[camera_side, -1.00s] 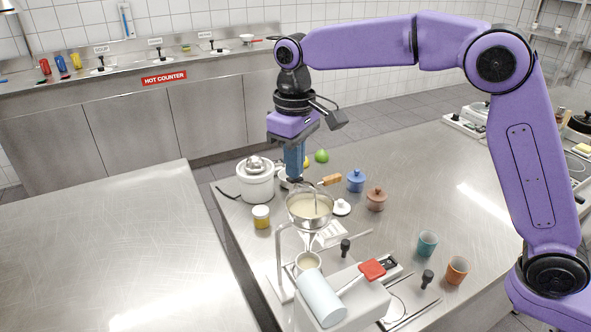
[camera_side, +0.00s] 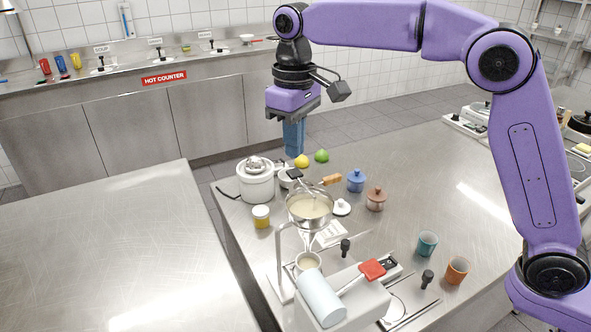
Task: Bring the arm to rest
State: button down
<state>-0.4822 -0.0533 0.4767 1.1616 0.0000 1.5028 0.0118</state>
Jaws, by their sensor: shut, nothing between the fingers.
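My gripper (camera_side: 293,152) hangs from the purple arm, pointing down, with its blue fingers shut and empty. It is in the air above the far left part of the steel work table (camera_side: 440,185), over the area of the white juicer and the yellow fruit. It is apart from everything on the table. A metal funnel (camera_side: 310,208) with a pale content sits in a stand below and nearer the camera, with a dark-tipped handle beside it.
A white juicer (camera_side: 256,183), a yellow-filled jar (camera_side: 261,217), a lemon (camera_side: 302,161) and a lime (camera_side: 321,156) stand near the gripper. Blue (camera_side: 355,181) and brown (camera_side: 376,199) lidded pots are to the right. Space above the table is clear.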

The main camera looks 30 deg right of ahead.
aim_at(295, 172)
dwell(0.4)
jog(key=shift+r, duration=2.15)
jog(key=shift+f, duration=3.15)
jog(key=shift+f, duration=1.25)
jog(key=shift+r, duration=2.25)
